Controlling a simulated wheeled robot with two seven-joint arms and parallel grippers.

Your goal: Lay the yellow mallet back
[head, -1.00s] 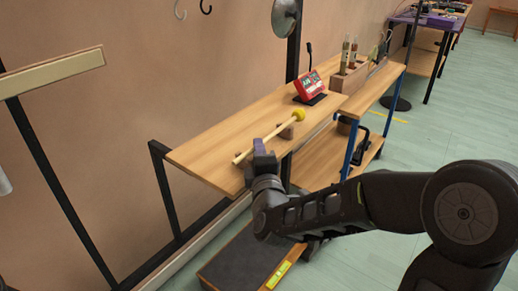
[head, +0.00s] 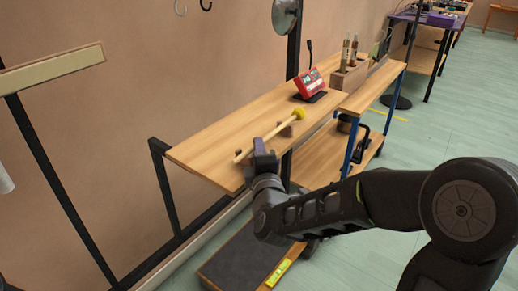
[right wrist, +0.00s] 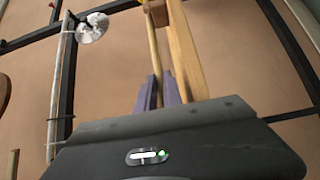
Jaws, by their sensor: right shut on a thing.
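The yellow mallet has a pale wooden stick and a yellow round head (head: 299,114). It lies slantwise just over or on the wooden shelf (head: 215,150), head toward the back right. My right gripper (head: 260,150) is shut on the mallet's stick near the shelf's front edge. A small brown block (head: 286,131) sits by the stick near the head; I cannot tell whether they touch. In the right wrist view, the purple fingers (right wrist: 158,95) close around the stick (right wrist: 153,45), beside the shelf's edge. My left gripper is not in view.
A red device (head: 309,84) on a black stand is behind the mallet head. A wooden holder (head: 349,78) with bottle-like objects stands farther back. A metal disc (head: 284,15) hangs by a dark post. The shelf's left part is bare.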

